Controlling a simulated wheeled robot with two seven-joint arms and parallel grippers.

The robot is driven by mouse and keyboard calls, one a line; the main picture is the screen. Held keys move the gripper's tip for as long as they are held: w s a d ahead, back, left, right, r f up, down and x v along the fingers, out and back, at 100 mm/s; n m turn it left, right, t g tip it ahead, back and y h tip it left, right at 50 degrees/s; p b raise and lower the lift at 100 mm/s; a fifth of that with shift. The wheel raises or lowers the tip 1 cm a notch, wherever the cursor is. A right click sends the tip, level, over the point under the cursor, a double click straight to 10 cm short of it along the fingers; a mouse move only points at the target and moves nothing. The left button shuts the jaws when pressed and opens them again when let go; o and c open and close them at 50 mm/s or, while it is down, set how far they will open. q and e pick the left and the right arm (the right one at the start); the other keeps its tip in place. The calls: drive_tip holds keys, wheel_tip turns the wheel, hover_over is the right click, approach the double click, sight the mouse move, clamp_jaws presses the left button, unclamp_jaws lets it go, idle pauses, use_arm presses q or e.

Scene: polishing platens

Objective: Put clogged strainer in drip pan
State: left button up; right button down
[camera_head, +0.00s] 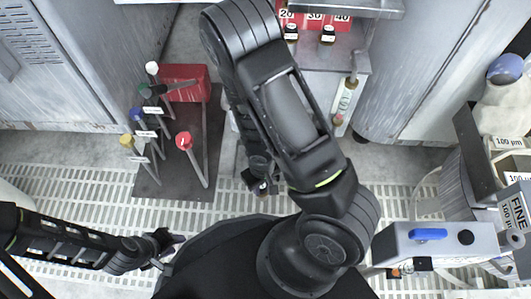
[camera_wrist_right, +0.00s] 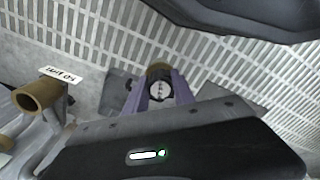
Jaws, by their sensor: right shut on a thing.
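My right gripper (camera_wrist_right: 158,92) has its purple fingers shut on a small round piece (camera_wrist_right: 158,84) with a brown rim and a pale, dark-marked face, seemingly the clogged strainer. In the head view the right gripper (camera_head: 262,184) hangs over the grated floor, right of the dark base plate, its grip partly hidden by my own arm. My left gripper (camera_head: 168,249) is low at the left, its fingers apart and empty. I cannot tell for certain which thing is the drip pan.
Several coloured-knob posts stand on a dark base plate (camera_head: 148,185), with a red box (camera_head: 190,82) behind. A brown open-ended fitting (camera_wrist_right: 38,95) with a label shows in the wrist view. A grey shelf (camera_head: 345,58) stands at the back, and a blue-handled grey box (camera_head: 440,243) at the right.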

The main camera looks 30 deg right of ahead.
drive_tip(key=w+d+p, duration=0.1)
drive_tip(key=w+d, duration=1)
drive_tip(key=w, duration=0.3)
wheel_tip(320, 180, down, 8)
drive_tip(key=b, duration=0.3)
drive_tip(key=shift+s+a, duration=0.35)
drive_tip(key=shift+a, duration=0.1)
drive_tip(key=f+b, duration=0.1)
drive_tip(key=f, duration=0.1)
drive_tip(key=f+b, duration=0.1)
drive_tip(key=shift+w+d+f, duration=0.2)
drive_tip(key=shift+f, duration=0.2)
drive_tip(key=shift+w+r, duration=0.1)
drive_tip(key=shift+r, duration=0.05)
